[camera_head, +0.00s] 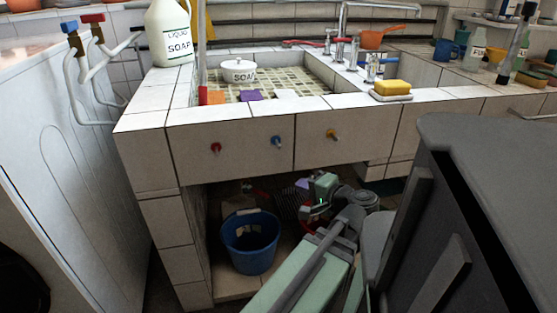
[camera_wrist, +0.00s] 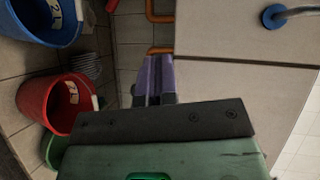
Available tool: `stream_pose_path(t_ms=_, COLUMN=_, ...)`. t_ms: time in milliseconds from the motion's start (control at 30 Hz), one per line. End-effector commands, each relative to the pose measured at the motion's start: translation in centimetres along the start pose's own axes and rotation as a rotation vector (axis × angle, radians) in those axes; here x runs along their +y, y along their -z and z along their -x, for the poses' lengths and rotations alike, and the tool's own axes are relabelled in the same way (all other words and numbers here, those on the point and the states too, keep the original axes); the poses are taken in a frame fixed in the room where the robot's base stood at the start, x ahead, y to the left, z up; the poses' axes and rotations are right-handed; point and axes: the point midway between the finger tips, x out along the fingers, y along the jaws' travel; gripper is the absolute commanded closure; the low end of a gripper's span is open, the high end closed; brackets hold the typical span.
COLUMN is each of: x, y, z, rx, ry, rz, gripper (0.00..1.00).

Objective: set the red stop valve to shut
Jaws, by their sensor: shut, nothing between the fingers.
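A red-handled valve (camera_head: 92,18) also sits on the white pipes at the far left. I cannot tell which is the stop valve. My gripper (camera_head: 302,184) is below the front panel, at the opening under the sink, down and right of the red knob. Its purple fingers (camera_wrist: 154,75) are closed together and empty. The red knob does not show in the wrist view; a blue knob (camera_wrist: 275,17) does.
A blue bucket (camera_head: 250,243) stands under the sink, left of my arm. A blue-handled valve (camera_head: 70,28) is beside the red-handled one. Space before the red knob looks clear.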

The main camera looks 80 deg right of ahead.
Motion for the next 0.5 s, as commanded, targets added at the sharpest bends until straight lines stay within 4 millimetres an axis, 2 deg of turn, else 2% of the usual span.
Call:
stream_pose_path(t_ms=33, x=0.7, y=0.1, z=0.3, rx=0.022, ry=-0.084, rz=0.162, gripper=1.0)
stream_pose_path(t_ms=100, x=2.9, y=0.6, z=0.3, rx=0.031, ry=-0.168, rz=0.358, gripper=1.0)
stream_pose_path(t_ms=200, x=3.5, y=0.9, z=0.3, rx=0.03, ry=-0.2, rz=0.499, gripper=1.0)
stream_pose_path(t_ms=367, x=3.5, y=0.9, z=0.2, rx=0.028, ry=-0.199, rz=0.526, gripper=1.0)
stream_pose_path(t_ms=500, x=3.9, y=1.0, z=-1.0, rx=0.026, ry=-0.197, rz=0.524, gripper=1.0)
